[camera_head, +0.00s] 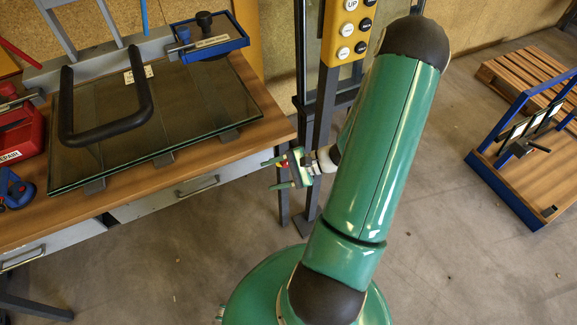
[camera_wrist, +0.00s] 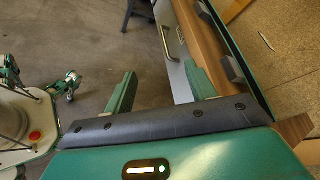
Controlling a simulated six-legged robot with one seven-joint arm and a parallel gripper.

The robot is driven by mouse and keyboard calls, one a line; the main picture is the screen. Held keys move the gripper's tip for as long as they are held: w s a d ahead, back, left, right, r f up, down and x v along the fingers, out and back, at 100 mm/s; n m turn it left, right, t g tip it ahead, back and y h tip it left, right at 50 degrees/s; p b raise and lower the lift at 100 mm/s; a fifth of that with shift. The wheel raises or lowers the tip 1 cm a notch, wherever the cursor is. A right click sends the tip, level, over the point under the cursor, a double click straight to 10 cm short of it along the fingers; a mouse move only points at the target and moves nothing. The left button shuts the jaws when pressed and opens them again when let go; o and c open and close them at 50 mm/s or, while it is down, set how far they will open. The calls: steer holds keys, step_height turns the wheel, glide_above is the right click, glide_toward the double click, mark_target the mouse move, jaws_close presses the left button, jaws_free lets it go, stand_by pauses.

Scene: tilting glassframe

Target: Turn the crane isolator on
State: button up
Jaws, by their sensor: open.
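A yellow control box (camera_head: 349,30) with white and black buttons, one marked UP, hangs on a dark post at the top centre of the head view. Its top is cut off by the frame. I cannot make out a switch that is clearly the crane isolator in either view. My gripper (camera_head: 271,174) is open and empty beside the bench's right end, lower than the yellow box and left of it. In the wrist view my gripper (camera_wrist: 160,78) shows two green fingers apart with nothing between them; the bench side lies beyond the right finger.
A wooden bench (camera_head: 240,150) at left bears a glass pane (camera_head: 190,110) with a black frame handle, a blue tray (camera_head: 225,42) and a red box (camera_head: 22,135). Dark posts stand right of the bench. A blue-edged rack (camera_head: 512,190) and pallet (camera_head: 530,80) stand far right. Floor between is clear.

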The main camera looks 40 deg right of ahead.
steer(key=s+d+f+m+t+h, duration=0.2)
steer(key=d+f+m+t+h, duration=0.4)
steer(key=f+m, duration=0.3)
steer(key=m+t+h, duration=0.3)
steer(key=m+h, duration=0.6)
glide_toward(287, 164)
steer(key=x, duration=0.8)
steer(key=shift+w+f, duration=0.1)
steer(key=shift+w, duration=0.1)
steer(key=c, duration=1)
